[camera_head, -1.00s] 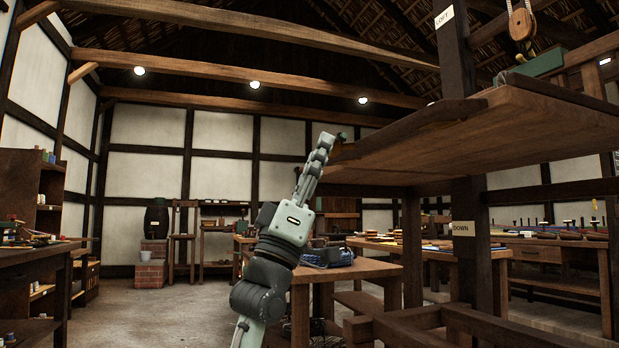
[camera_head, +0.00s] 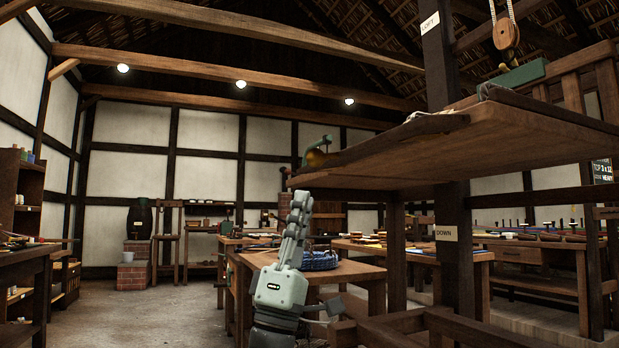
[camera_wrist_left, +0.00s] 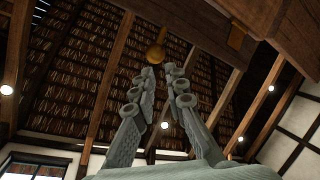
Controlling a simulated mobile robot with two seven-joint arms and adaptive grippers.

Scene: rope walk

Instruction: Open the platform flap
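The brown wooden platform (camera_head: 470,150) juts in from the right in the head view, seen from below and at its edge. I cannot tell where its flap starts. A green fitting with a brass-coloured part (camera_head: 318,158) sits on its left end. My left gripper (camera_head: 300,196) points up just below that end, apart from it as far as I can see. In the left wrist view, its two ringed fingers (camera_wrist_left: 161,74) stand apart with nothing between them. A round brass knob (camera_wrist_left: 157,55) shows beyond the fingertips. My right gripper is not in view.
A dark post with LOFT and DOWN signs (camera_head: 446,233) stands at the right. A pulley block (camera_head: 506,35) hangs above the platform. A workbench with a blue rope coil (camera_head: 318,260) is behind my left gripper. Open floor (camera_head: 160,310) lies at the left.

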